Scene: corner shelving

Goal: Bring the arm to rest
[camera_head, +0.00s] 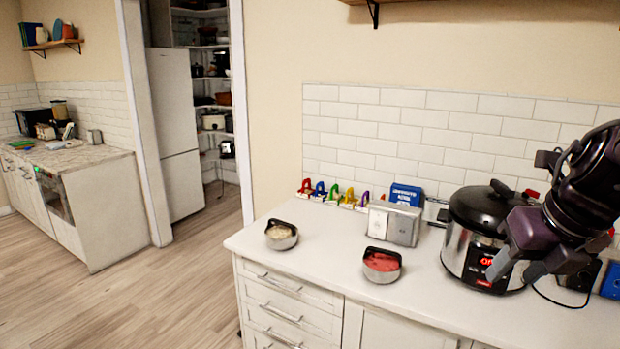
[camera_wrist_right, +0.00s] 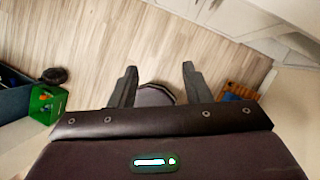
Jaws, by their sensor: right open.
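My right arm comes in from the right edge in the head view. Its gripper (camera_head: 517,268) hangs in front of the pressure cooker (camera_head: 467,255) and covers part of its right side; I cannot tell the gap between them. In the right wrist view the two fingers of this gripper (camera_wrist_right: 158,72) stand apart with nothing held between them. A dark rounded shape shows low between the fingers there, and I cannot tell what it is. My left gripper is in neither view.
The white counter (camera_head: 325,240) holds a bowl of pale food (camera_head: 281,237), a bowl of red food (camera_head: 381,265), a silver toaster (camera_head: 393,223) and a blue box (camera_head: 405,195). Wood floor (camera_head: 170,290) is clear at left. A green box (camera_wrist_right: 44,103) shows in the wrist view.

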